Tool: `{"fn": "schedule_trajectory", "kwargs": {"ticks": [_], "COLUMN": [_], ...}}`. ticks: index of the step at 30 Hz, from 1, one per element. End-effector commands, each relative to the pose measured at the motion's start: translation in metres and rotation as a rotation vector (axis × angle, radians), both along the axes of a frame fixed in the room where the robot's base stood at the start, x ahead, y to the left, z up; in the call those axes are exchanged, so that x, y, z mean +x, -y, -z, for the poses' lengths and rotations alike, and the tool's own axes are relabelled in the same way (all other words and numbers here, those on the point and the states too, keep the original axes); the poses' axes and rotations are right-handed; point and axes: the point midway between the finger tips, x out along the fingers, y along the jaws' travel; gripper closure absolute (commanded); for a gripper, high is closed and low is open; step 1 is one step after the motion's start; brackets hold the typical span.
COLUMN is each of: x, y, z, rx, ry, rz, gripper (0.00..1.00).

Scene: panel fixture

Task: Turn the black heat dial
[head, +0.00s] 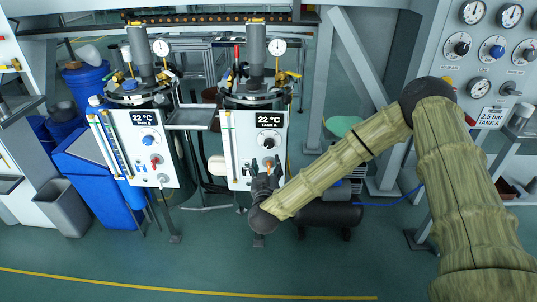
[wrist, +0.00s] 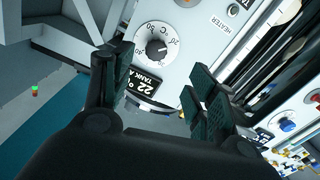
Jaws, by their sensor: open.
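The black heat dial (head: 268,143) is a round knob on a white scale, on the white front panel (head: 241,135) of the middle tank, under a "22 °C" display. In the wrist view the black dial (wrist: 156,48) shows upside down, with the "TANK A" display (wrist: 139,86) below it in the picture. My gripper (head: 266,166) is just below the dial in the head view. In the wrist view my gripper (wrist: 155,72) has its two fingers wide apart, with the dial between and beyond them. Neither finger appears to touch the dial.
A gauge panel (head: 480,75) with more dials stands at upper right. A tray (head: 190,117) sits between the tanks. Open floor lies in front.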

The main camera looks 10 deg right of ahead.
Motion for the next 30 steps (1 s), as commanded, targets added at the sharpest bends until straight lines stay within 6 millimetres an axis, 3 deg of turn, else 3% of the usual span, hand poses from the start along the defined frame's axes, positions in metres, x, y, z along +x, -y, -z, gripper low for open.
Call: {"fn": "schedule_trajectory", "kwargs": {"ticks": [8,21,30], "x": [0.021,0.087,0.107], "y": [0.009,0.026,0.032], "z": [-0.005,-0.005,-0.005], "rx": [-0.008,-0.007,-0.007], "ry": [0.016,0.015,0.014], "rz": [0.022,0.019,0.018], "gripper": [0.42,0.42,0.42]}}
